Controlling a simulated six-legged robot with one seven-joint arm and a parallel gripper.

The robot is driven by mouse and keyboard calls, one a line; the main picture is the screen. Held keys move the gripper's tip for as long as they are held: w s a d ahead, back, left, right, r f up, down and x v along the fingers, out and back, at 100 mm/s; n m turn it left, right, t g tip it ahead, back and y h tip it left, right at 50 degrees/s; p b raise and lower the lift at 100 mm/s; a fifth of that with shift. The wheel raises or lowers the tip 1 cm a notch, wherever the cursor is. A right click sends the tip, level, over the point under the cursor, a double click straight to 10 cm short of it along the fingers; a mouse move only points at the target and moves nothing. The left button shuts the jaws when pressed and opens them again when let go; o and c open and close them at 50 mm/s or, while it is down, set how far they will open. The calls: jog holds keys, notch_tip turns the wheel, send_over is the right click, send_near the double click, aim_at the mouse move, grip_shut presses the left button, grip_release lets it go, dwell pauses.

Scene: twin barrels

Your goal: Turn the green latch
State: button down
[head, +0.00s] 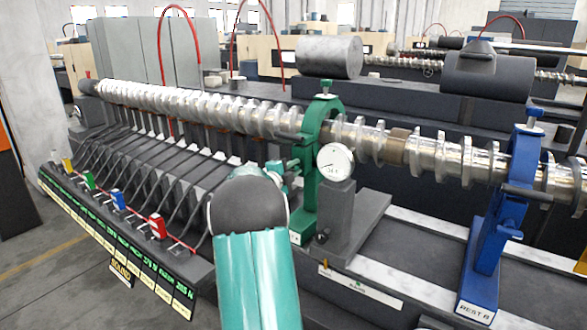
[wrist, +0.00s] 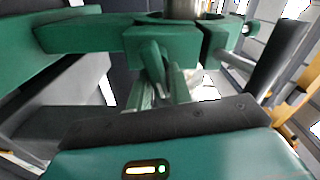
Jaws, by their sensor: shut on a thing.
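The green rest (head: 307,190) stands upright around the long screw shaft, with a T-shaped screw on top. Its ring also shows close up in the wrist view (wrist: 180,42), around the bright shaft. The green latch (wrist: 152,56) is a small piece at the ring's near side, partly covered by the fingers. My gripper (head: 286,168) reaches the left side of the green rest, and my teal arm hides much of it in the head view. In the wrist view my gripper (wrist: 163,76) is shut on the latch, its fingers narrow and close together.
A white dial gauge (head: 335,162) on a grey block stands just right of the green rest. A blue rest (head: 497,220) holds the shaft farther right. Coloured tags (head: 157,226) and a sloping rail lie at the lower left.

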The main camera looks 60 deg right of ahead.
jog(key=shift+w+f+m, duration=0.15)
jog(key=shift+f+m, duration=0.05)
jog(key=shift+m, duration=0.9)
jog(key=c, duration=1.4)
grip_release()
jog(key=shift+w, duration=0.1)
jog(key=shift+s, duration=0.2)
jog(key=w+a, duration=0.2)
jog(key=a, duration=1.1)
jog(key=shift+a, duration=0.35)
